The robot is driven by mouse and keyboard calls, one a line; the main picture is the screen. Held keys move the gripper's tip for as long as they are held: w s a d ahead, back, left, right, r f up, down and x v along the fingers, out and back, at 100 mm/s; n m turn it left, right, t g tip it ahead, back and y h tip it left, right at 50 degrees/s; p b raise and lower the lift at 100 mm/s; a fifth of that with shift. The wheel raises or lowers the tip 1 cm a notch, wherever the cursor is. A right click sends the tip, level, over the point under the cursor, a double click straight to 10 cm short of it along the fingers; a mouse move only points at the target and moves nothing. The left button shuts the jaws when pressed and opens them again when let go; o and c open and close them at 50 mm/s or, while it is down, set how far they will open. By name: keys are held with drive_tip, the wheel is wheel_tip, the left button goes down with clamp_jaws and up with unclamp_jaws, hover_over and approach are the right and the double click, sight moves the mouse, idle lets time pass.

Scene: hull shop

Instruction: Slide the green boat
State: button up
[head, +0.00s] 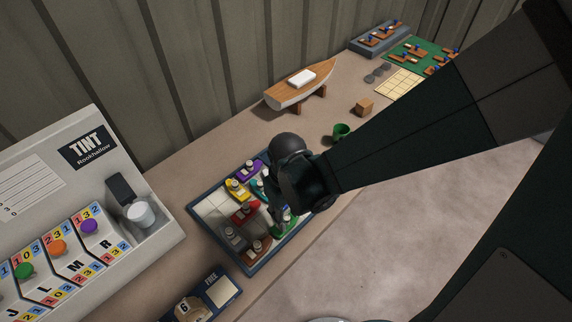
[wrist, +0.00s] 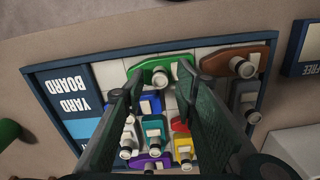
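The green boat (wrist: 150,69) lies near the board's edge at the top of the wrist view, with a pale round funnel on it. In the head view a green piece of it (head: 289,222) shows beside my gripper (head: 277,205), mostly hidden. The boats sit on the blue-framed yard board (wrist: 45,78), which also shows in the head view (head: 223,254). In the wrist view my gripper (wrist: 160,74) is open, its fingertips on either side of the green boat's funnel, with gaps visible. I cannot tell its height or whether it touches the boat.
A red boat (head: 245,211), yellow boat (head: 237,189), purple boat (head: 248,169), grey boat (head: 235,238) and brown boat (head: 257,250) crowd the board. Pale cells (head: 213,204) are free at its left. A wooden hull model (head: 300,84) and green cup (head: 341,132) stand beyond.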

drive_tip(key=shift+f, duration=0.7)
drive_tip(key=shift+c, duration=0.7)
clamp_jaws()
